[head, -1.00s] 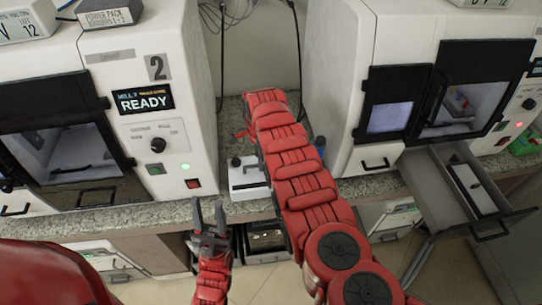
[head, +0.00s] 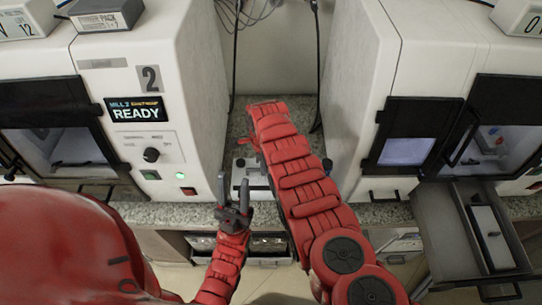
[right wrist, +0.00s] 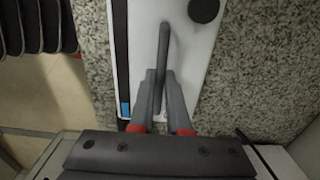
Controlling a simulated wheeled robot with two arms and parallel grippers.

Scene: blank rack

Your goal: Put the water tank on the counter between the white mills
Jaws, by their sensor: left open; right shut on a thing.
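The water tank (head: 241,178) is a white box on the granite counter (head: 190,213), in the gap between the white mill marked 2 (head: 190,90) and the white mill on the right (head: 360,90). In the right wrist view the tank (right wrist: 185,60) shows a grey bar handle, a black knob and a blue strip. My right gripper (right wrist: 161,85) is shut on the handle. In the head view my right arm hides that gripper and part of the tank. My left gripper (head: 232,188) is open and empty, in front of the tank in the picture.
A drawer (head: 445,240) stands pulled out below the right mill. Labelled boxes (head: 105,15) sit on top of the mills. Black cables (head: 237,60) hang behind the gap. A metal unit (head: 265,245) stands below the counter.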

